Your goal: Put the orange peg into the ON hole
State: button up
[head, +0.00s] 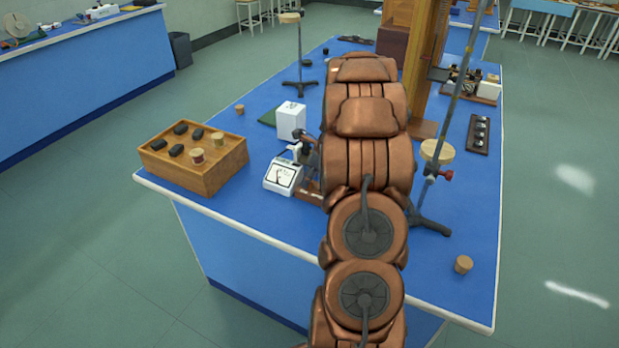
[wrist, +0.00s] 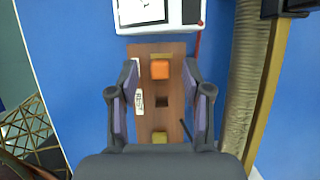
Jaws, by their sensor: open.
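In the wrist view a brown wooden board (wrist: 173,121) lies on the blue bench top. The orange peg (wrist: 160,69) stands at its far end, close to the white meter. A dark square hole (wrist: 162,101) is in the middle of the board, and a yellow block (wrist: 159,137) is at the near end. A white label (wrist: 139,101) on the left edge seems to read REST; I see no readable ON mark. My gripper (wrist: 159,85) is open above the board, with a finger on each side and nothing between them held. In the head view my arm hides most of the board (head: 309,191).
The white meter (head: 284,177) stands directly beyond the board in the wrist view. A ribbed column (wrist: 238,75) stands close on the right. In the head view a wooden box (head: 212,180) with dark knobs is at left, and a stand with a rod (head: 433,185) is at right.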

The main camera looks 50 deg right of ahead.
jog(key=v, duration=1.1)
jog(key=shift+s+r, duration=0.1)
